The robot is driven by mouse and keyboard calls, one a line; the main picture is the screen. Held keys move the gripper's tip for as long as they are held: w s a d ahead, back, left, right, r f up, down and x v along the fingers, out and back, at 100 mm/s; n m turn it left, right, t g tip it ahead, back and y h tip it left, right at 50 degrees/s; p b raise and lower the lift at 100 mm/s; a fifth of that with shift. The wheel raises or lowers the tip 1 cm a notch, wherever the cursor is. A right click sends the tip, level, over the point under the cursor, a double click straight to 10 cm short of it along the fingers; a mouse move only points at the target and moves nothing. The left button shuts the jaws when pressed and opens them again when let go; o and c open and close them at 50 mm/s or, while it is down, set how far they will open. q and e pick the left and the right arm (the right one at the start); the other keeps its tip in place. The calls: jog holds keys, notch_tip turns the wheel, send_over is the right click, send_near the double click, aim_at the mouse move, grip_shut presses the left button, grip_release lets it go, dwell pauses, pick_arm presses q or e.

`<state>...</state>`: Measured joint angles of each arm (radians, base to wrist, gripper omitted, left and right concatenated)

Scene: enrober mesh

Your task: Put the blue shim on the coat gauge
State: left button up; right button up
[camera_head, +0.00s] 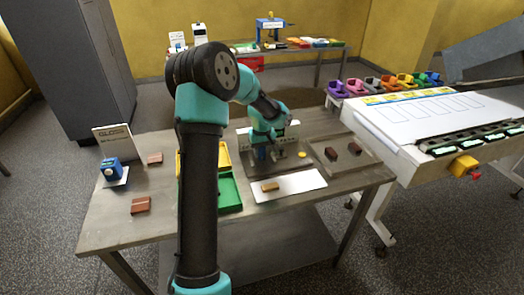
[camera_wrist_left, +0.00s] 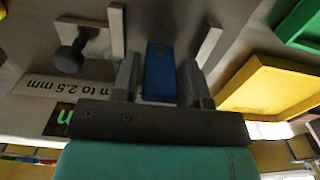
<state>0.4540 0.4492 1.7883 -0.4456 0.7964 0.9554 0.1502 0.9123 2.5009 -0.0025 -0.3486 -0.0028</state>
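The coat gauge (camera_head: 292,133) stands at the back middle of the steel table, partly hidden by my left arm. The left wrist view shows its lettered plate (camera_wrist_left: 40,95), a dark knob (camera_wrist_left: 72,55) and two pale upright posts. My left gripper (camera_wrist_left: 160,72) is down at the gauge; it also shows in the head view (camera_head: 265,153). Whether the shim touches the gauge is unclear. My right gripper is out of view.
A yellow tray (camera_wrist_left: 265,88) and a green tray (camera_head: 230,195) are beside the gauge. A white sheet (camera_head: 300,182) with a tan piece lies in front. A tray (camera_head: 325,165) with dark pieces is right. A blue device (camera_head: 110,168) and brown blocks are left.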

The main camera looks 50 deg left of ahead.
pick_arm(q)
jog(key=shift+o, duration=1.4)
notch_tip(320, 180, up, 12)
jog(key=shift+r, duration=0.2)
